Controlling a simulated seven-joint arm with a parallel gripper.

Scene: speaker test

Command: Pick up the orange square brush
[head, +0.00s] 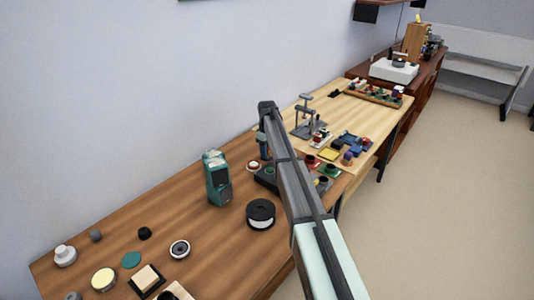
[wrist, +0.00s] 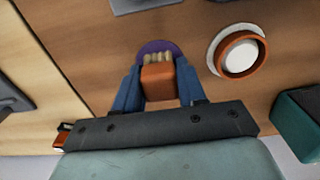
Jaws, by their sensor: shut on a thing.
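The orange square brush (wrist: 158,86), a small orange block with pale bristles at its far end, is in the middle of the wrist view. My gripper (wrist: 158,71) has its two blue fingers on either side of it, shut on it. A purple disc (wrist: 152,46) lies behind the bristles, partly covered by the brush. I cannot tell whether the brush touches the surface. In the head view my gripper (head: 265,155) points down at the wooden table, and the brush is hidden behind my arm.
A white round piece with an orange rim (wrist: 238,50) lies right of the brush. A teal box-shaped device (head: 217,178) stands nearby on the table (head: 200,225). A black-rimmed spool (head: 260,213) is in front. Several small parts lie at the near left.

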